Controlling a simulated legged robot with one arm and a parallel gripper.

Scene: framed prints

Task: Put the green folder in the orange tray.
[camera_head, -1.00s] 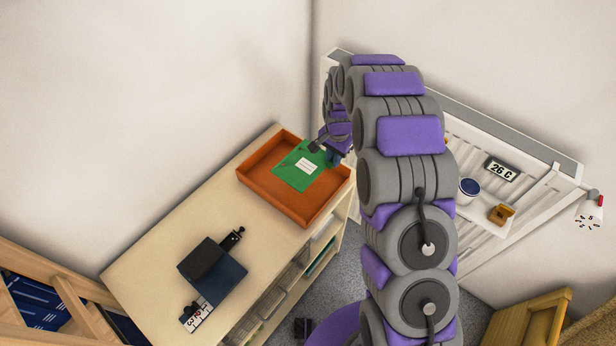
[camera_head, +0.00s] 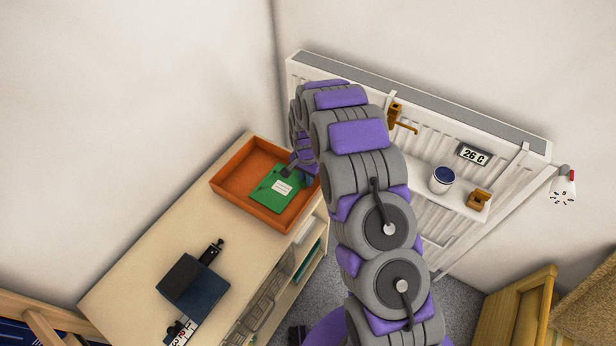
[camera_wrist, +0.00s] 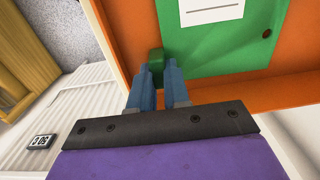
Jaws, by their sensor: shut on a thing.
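The green folder (camera_head: 267,199) with a white label lies within the outline of the orange tray (camera_head: 232,191) in the head view. The tray stands at the far end of the pale wooden cabinet. My gripper (camera_head: 303,172) is at the folder's right edge, partly hidden by my arm. In the wrist view, the blue fingers of my gripper (camera_wrist: 157,72) are shut on a green tab at the edge of the folder (camera_wrist: 208,55). The orange tray (camera_wrist: 285,92) shows around and beyond the folder. I cannot tell whether the folder touches the tray floor.
A dark blue box-like object (camera_head: 193,283) lies on the near part of the cabinet top (camera_head: 150,245). A white radiator (camera_head: 470,140) with a shelf holding a blue-lidded jar (camera_head: 442,180) and a small wooden item (camera_head: 479,199) is at the right. The cabinet top between is clear.

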